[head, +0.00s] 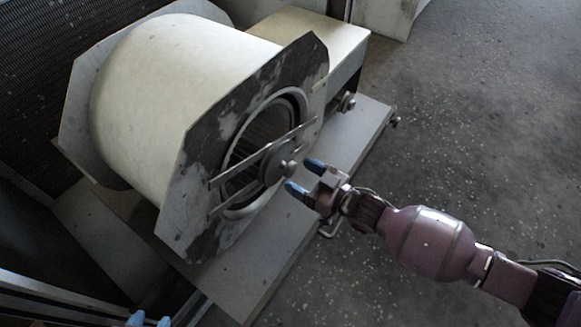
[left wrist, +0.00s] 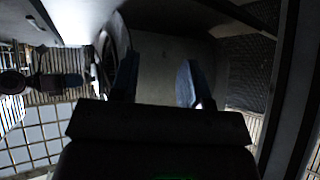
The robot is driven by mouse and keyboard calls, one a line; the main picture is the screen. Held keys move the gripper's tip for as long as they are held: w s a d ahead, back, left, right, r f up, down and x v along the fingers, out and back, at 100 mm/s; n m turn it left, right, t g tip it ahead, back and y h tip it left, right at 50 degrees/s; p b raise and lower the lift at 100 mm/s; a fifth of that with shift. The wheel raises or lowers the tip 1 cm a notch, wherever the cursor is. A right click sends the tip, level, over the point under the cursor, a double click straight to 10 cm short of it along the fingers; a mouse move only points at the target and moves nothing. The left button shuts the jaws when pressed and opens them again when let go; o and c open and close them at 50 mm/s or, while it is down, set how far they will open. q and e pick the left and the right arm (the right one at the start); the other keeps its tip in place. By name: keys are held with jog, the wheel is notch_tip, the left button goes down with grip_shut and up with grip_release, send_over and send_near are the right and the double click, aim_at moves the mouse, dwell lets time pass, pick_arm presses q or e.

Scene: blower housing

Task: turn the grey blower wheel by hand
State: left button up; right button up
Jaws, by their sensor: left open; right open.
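The blower housing (head: 180,85) is a pale drum with a stained, dark-mottled end plate facing right. Inside the plate's round opening, the grey blower wheel (head: 262,128) shows only in part, dark and slatted. A bar bracket with a round hub and shaft end (head: 288,168) crosses the opening and hides part of the wheel. My right gripper (head: 299,174) is open and empty, its blue fingertips just right of the shaft end. My left gripper (head: 150,319) shows only its blue tips at the bottom edge; in the left wrist view its open fingers (left wrist: 157,80) hold nothing.
The housing stands on a grey base plate (head: 255,275). A pale box (head: 315,38) sits behind it, with knobs (head: 347,102) nearby. A dark grille (head: 40,60) stands at the left. The speckled floor (head: 480,130) at the right is clear apart from my right arm.

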aim_at(293, 171)
jog(key=shift+x, duration=1.1)
pick_arm(q)
jog(key=shift+w+d+r, duration=0.2)
jog(key=shift+w, duration=0.4)
pick_arm(e)
jog(key=shift+w+a, duration=0.4)
jog(key=shift+a, duration=0.15)
pick_arm(q)
jog(key=shift+s, duration=0.1)
pick_arm(e)
jog(key=shift+c, duration=0.2)
jog(key=c, duration=1.2)
pick_arm(q)
jog(key=shift+s+a+f, duration=0.1)
jog(key=shift+s, duration=0.1)
pick_arm(e)
jog(key=shift+c, duration=0.2)
